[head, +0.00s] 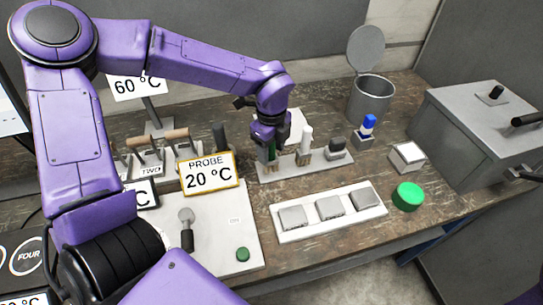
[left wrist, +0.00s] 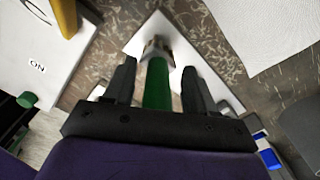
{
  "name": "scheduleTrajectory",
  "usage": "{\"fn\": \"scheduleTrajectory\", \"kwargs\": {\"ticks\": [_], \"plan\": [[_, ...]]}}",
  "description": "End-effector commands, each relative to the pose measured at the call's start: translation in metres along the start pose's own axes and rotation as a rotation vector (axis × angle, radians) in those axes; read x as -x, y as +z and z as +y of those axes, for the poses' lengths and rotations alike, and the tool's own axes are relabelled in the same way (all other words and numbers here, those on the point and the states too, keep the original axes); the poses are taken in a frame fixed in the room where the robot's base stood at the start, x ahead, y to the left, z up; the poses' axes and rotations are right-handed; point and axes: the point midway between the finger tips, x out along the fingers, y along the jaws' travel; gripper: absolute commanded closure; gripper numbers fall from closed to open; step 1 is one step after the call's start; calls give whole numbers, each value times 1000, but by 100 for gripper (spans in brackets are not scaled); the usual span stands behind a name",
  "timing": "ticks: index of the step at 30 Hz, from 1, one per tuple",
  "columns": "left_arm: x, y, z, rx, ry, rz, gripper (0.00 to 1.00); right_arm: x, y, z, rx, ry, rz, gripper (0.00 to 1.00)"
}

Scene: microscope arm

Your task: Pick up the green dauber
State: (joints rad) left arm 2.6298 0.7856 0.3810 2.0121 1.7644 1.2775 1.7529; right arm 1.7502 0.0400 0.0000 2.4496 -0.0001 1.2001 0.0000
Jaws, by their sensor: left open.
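The green dauber (head: 271,153) stands in the light grey rack (head: 318,167) near the middle of the table, mostly hidden by my left gripper in the head view. In the left wrist view, the green dauber (left wrist: 157,86) is a green handle with a pale metal collar at its far end. My left gripper (head: 266,141) is over it, pointing down. In the left wrist view, the open fingers of my left gripper (left wrist: 157,76) stand on both sides of the handle, with gaps visible. My right gripper is not in view.
A white-handled tool (head: 305,145) and a black-topped item (head: 337,147) stand close by in the same rack. The "PROBE 20 °C" sign (head: 208,174) stands left.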

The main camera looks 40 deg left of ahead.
Motion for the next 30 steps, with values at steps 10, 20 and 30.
{"fn": "scheduleTrajectory", "kwargs": {"ticks": [10, 20, 30], "plan": [[0, 0, 0, 0, 0, 0, 100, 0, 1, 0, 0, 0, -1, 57], [3, 0, 0, 0, -2, 0, 100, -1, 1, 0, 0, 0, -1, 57], [56, -7, 20, 0, -11, 1, 100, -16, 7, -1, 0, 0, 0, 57]]}}
